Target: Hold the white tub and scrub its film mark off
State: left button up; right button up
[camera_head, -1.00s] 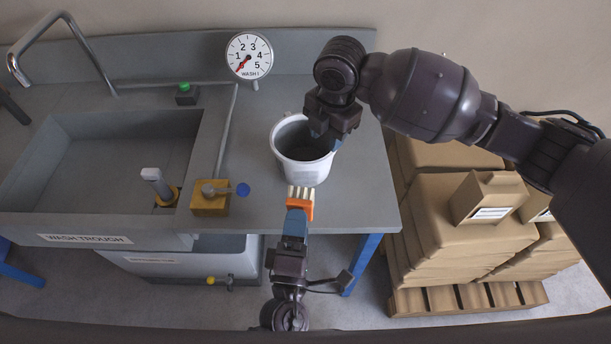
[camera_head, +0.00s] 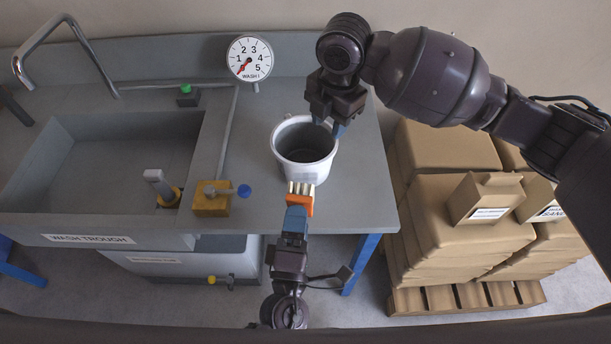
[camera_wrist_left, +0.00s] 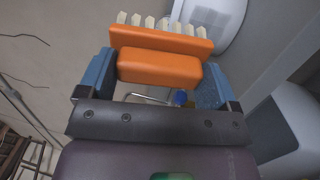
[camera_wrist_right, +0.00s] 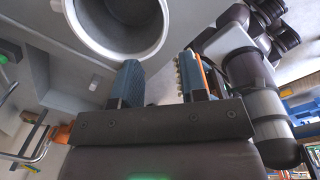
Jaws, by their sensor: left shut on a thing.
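The white tub (camera_head: 303,170) stands upright on the grey bench near its front edge, its dark inside facing up. It also shows in the right wrist view (camera_wrist_right: 76,32) and partly in the left wrist view (camera_wrist_left: 222,25). My left gripper (camera_head: 297,222) is shut on an orange brush (camera_wrist_left: 160,67) with pale bristles, in front of the tub. The bristles point toward the tub; I cannot tell if they touch it. My right gripper (camera_wrist_right: 158,80) is open, its fingers apart, above the tub's back right rim.
The wash trough (camera_head: 85,239) is at left, with a tap (camera_head: 62,50) behind it. A yellow valve block (camera_head: 211,205) with a blue knob lies left of the tub. A dial (camera_head: 250,57) stands behind. Stacked sacks (camera_head: 455,235) on a pallet are at right.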

pick_arm(q)
jog(key=shift+w+r+p, duration=0.15)
jog(key=shift+r+p, duration=1.9)
jog(key=shift+r, duration=0.7)
